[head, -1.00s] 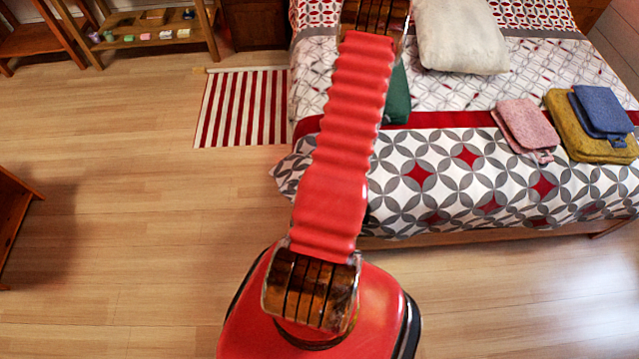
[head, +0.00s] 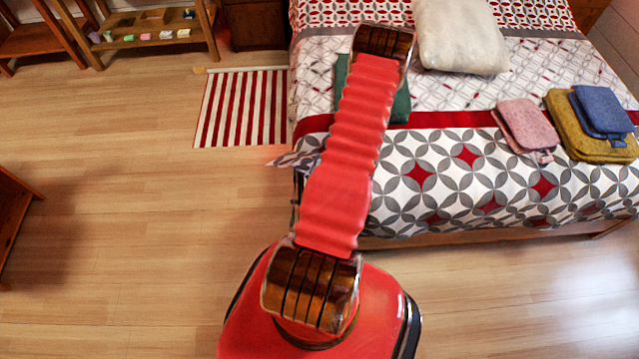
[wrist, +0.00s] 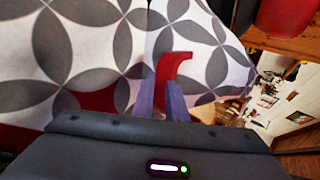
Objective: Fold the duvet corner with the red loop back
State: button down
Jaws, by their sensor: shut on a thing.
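The duvet (head: 430,185), white with grey leaf shapes and red diamonds, lies over the foot of the bed. In the head view its near left corner is lifted off the bed's side, mostly hidden behind my arm. In the wrist view the red loop (wrist: 172,66) stands between the two purple fingers of my gripper (wrist: 161,100), which are shut on it. Patterned duvet cloth (wrist: 90,60) fills the left and middle of that view. In the head view my gripper is hidden behind my arm.
A pink folded item (head: 526,127), a mustard one (head: 575,130) and a blue one (head: 600,110) lie on the bed's right. A dark green item (head: 401,106) is partly behind my arm. A pale pillow (head: 460,38) lies further back.

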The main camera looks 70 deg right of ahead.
jog(key=shift+d, duration=0.15)
jog(key=shift+s+d+f+y, duration=0.15)
jog(key=shift+d+f+y, duration=0.55)
jog(key=shift+d+y, duration=0.15)
jog(key=shift+s+d+f, duration=0.25)
jog(key=shift+d+f, duration=0.55)
jog(key=shift+f, duration=0.05)
jog(key=c, duration=1.4)
grip_release()
jog(key=shift+s, duration=0.1)
jog(key=shift+o, duration=0.2)
